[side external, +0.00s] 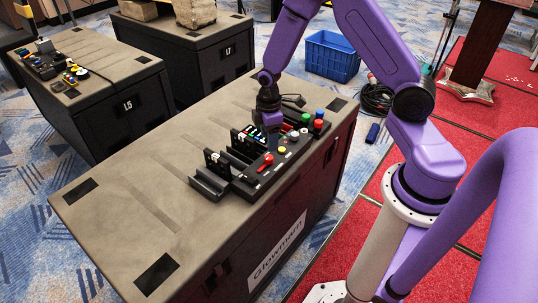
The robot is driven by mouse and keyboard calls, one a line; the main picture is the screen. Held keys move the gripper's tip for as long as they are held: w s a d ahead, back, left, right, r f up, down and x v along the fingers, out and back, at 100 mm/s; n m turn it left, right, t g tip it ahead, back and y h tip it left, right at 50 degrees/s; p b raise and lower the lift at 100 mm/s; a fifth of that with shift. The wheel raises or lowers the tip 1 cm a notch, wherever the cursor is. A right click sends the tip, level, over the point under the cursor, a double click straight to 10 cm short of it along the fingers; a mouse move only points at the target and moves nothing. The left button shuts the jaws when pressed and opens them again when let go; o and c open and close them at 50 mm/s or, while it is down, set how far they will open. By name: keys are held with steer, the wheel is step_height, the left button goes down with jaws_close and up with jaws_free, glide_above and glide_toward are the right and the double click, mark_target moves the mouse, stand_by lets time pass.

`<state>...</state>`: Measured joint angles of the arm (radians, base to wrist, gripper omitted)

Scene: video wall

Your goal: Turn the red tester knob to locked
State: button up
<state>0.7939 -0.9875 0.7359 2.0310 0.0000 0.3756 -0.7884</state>
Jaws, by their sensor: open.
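A black control panel (232,184) lies on the near case's top. A red piece (265,162), knob- or lever-like, sits at its front; it is too small to tell which way it points. My gripper (268,120) points down over the back of the panel, behind the red piece and left of the caps. It is open; its fingertips are small and partly hidden, and I see nothing held.
Black upright blocks with coloured parts (217,163) rise from the panel close to my gripper. Green (305,118), blue and yellow buttons stand nearby. The case top (130,205) is clear at left. Two further cases stand behind, and a blue crate (332,57) is on the floor.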

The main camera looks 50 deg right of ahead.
mark_target(269, 157)
steer(key=shift+f, duration=3.9)
